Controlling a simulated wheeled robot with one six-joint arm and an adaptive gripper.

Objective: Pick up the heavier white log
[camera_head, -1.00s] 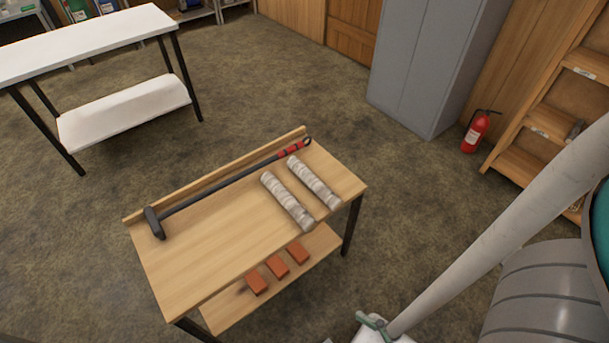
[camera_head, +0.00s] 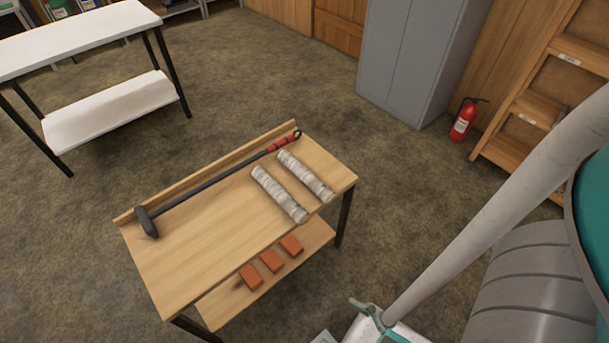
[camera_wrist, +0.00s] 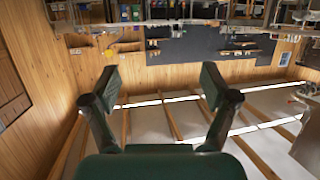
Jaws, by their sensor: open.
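Two whitish birch-like logs lie side by side on a small wooden table (camera_head: 190,258). The left log (camera_head: 279,194) looks slightly thicker than the right log (camera_head: 305,176); their weight cannot be told by sight. They lie parallel with a narrow gap between them. My gripper (camera_wrist: 158,100) shows in the wrist view, its two dark fingers wide apart with nothing between them. It points toward the room's wooden walls and upside-down shelving, and no log shows there. The gripper is not visible in the head view.
A long-handled hammer (camera_head: 215,184) lies along the table's raised back edge. Several orange bricks (camera_head: 271,261) rest on its lower shelf. A white bench (camera_head: 75,40), grey cabinet (camera_head: 405,60), fire extinguisher (camera_head: 464,120) and wooden shelf (camera_head: 515,140) stand around. The floor between is clear.

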